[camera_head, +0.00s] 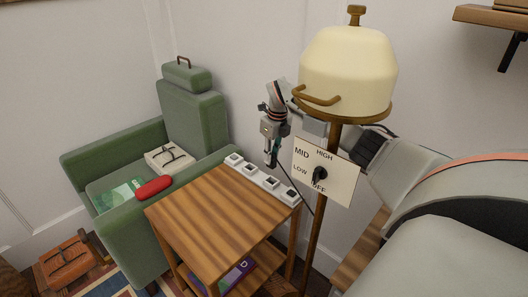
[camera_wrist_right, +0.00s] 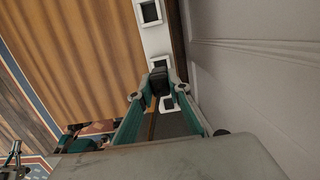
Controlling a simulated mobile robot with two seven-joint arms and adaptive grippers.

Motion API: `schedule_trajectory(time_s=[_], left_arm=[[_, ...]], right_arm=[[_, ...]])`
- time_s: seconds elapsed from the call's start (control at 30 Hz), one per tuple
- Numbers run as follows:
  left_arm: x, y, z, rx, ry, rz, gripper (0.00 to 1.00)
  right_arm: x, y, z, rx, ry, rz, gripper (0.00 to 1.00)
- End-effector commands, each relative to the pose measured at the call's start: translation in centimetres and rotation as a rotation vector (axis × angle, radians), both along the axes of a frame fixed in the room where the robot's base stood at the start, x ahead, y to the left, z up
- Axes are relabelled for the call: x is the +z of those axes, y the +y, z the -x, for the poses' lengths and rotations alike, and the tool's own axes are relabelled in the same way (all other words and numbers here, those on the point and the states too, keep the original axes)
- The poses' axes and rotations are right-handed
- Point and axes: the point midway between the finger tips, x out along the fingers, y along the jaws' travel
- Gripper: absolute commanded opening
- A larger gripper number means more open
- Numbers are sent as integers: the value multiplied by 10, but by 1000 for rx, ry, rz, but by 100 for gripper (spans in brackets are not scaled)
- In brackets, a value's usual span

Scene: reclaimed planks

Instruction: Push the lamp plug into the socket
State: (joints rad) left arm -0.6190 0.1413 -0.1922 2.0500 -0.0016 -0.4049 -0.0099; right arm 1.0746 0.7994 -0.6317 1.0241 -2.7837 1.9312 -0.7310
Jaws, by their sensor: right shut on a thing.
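My right gripper (camera_head: 270,163) hangs over the white socket strip (camera_head: 260,175) on the side table, its arm passing behind the lamp. In the right wrist view its green fingers (camera_wrist_right: 158,90) are shut on the dark lamp plug (camera_wrist_right: 158,78). The plug overlaps one socket (camera_wrist_right: 160,62) of the strip there. I cannot tell whether they touch. Another socket (camera_wrist_right: 168,103) shows between the fingers. The lamp (camera_head: 348,75) has a cream shade, a brass pole and a dial panel (camera_head: 335,180) with its knob near OFF. A dark cord runs from the gripper toward the pole.
The wooden side table (camera_head: 205,220) has a bare top beside the strip. The wall (camera_wrist_right: 250,60) is close beside the strip. A wall shelf (camera_head: 490,16) is at upper right.

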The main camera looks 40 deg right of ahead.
Motion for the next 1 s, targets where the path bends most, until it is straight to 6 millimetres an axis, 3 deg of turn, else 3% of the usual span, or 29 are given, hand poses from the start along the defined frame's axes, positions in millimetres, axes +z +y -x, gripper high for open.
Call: schedule_trajectory(time_s=[0.47,1.0], left_arm=[[6,0,-2,0,-6,2,0],[-12,2,3,-1,11,-9,0]], right_arm=[[4,-1,-1,-2,-3,3,0],[-47,0,0,0,2,2,0]])
